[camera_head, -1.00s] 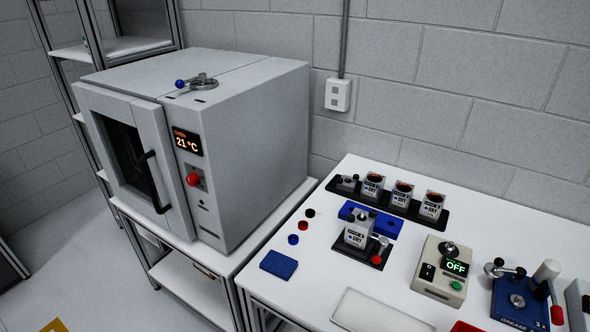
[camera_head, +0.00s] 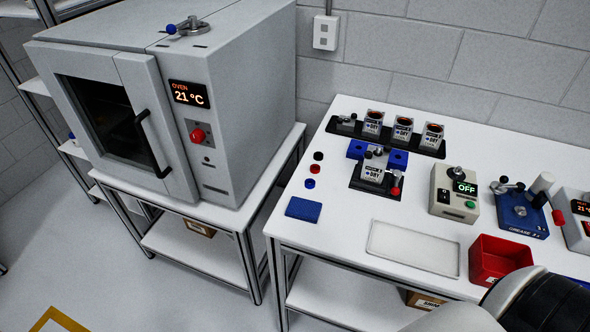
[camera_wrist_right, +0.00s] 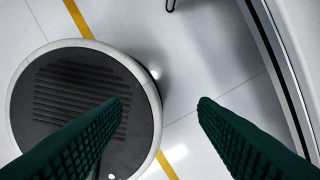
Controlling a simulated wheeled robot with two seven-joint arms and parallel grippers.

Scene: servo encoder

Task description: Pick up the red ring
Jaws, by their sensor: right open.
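The red ring (camera_head: 314,169) lies flat on the white table near its left edge. It sits between a black ring (camera_head: 318,156) behind it and a blue ring (camera_head: 310,183) in front. In the right wrist view, my right gripper (camera_wrist_right: 161,104) is open and empty, its two dark green fingers apart over the floor. It is away from the red ring, which that view does not show. Part of my right arm enters the head view at lower right, without its fingers. My left gripper is in neither view.
A blue block (camera_head: 303,209) lies in front of the rings. A black fixture (camera_head: 376,184) is right of them, with a white tray (camera_head: 413,250) and red bin (camera_head: 499,260) nearer. The oven (camera_head: 178,105) stands left, across a gap.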

